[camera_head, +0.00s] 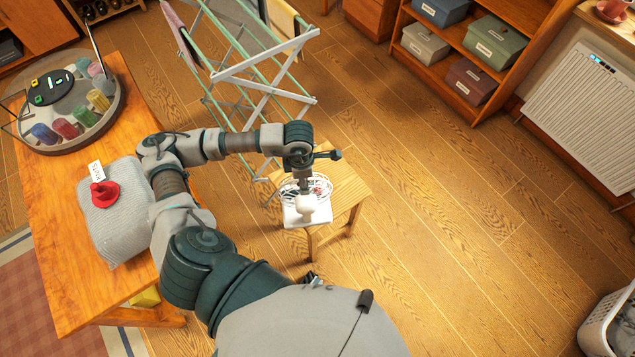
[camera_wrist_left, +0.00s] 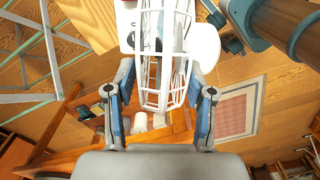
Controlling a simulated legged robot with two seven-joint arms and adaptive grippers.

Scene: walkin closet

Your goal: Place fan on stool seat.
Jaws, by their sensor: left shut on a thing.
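The white fan (camera_head: 293,216), with a round wire cage and a pale base, is at the end of my left arm in the head view. My left gripper (camera_head: 303,178) is shut on its cage, and the wrist view shows the cage (camera_wrist_left: 165,60) between the two fingers. The wooden stool (camera_head: 347,190) stands below and behind the fan. The fan overlaps the near left part of its seat in the picture. I cannot tell whether the base touches the seat. My right gripper is out of view.
A folding drying rack (camera_head: 262,75) stands close behind the stool. A wooden table (camera_head: 50,225) at the left bears a grey knit bundle (camera_head: 118,220), a red item (camera_head: 104,193) and a round tray (camera_head: 110,112). The floor right of the stool is clear.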

